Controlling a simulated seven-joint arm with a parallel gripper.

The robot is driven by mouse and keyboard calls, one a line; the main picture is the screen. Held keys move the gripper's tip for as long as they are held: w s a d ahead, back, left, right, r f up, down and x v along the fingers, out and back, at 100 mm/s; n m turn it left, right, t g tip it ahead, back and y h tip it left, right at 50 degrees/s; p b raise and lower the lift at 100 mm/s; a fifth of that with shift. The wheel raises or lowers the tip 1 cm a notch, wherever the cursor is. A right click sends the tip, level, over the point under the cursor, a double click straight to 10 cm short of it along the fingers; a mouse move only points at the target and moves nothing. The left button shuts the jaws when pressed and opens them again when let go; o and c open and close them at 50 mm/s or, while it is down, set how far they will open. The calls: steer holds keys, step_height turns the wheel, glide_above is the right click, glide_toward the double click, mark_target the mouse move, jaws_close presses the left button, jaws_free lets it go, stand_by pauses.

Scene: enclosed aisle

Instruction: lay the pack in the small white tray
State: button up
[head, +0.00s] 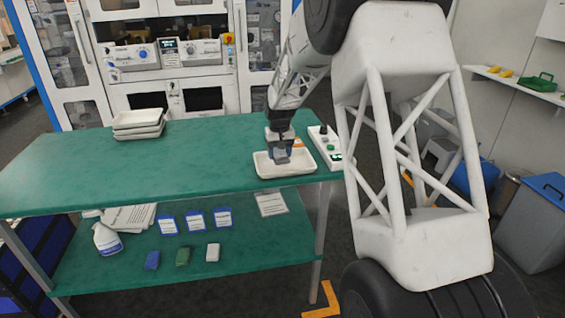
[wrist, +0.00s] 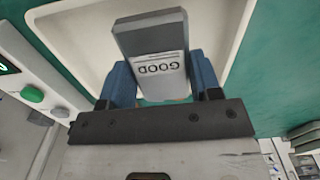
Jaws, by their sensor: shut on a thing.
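My gripper (head: 280,148) is at the right end of the green table, pointing down over the small white tray (head: 262,172). In the wrist view my gripper (wrist: 165,85) has its two blue fingers shut on the sides of a grey pack (wrist: 152,35) with a pale label reading "GOOD". The pack is inside the outline of the tray, whose rim (wrist: 70,14) shows around it. I cannot tell whether the pack touches the tray floor. In the head view the pack is small and mostly merged with the fingers.
A white panel with green buttons (head: 325,147) stands just right of the tray. Stacked white trays (head: 138,122) sit at the table's far left. The middle of the green table (head: 200,160) is clear. The lower shelf (head: 210,258) holds a spray bottle (head: 105,238), papers and small blocks.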

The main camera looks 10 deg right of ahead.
mark_target(302, 162)
steer(key=s+d, duration=0.1)
steer(key=s, duration=1.3)
steer(key=shift+s+d+r+m, duration=0.15)
steer(key=shift+d+r+m, duration=0.15)
steer(key=shift+m, duration=0.1)
steer(key=w, duration=0.5)
steer(key=w+f, duration=0.1)
steer(key=w, duration=1)
steer(key=shift+d+f, duration=0.2)
steer(key=shift+f, duration=0.05)
steer(key=shift+f, duration=0.1)
steer(key=shift+f, duration=1.7)
steer(key=shift+f, duration=0.1)
steer(key=o, duration=1)
steer(key=shift+c, duration=0.2)
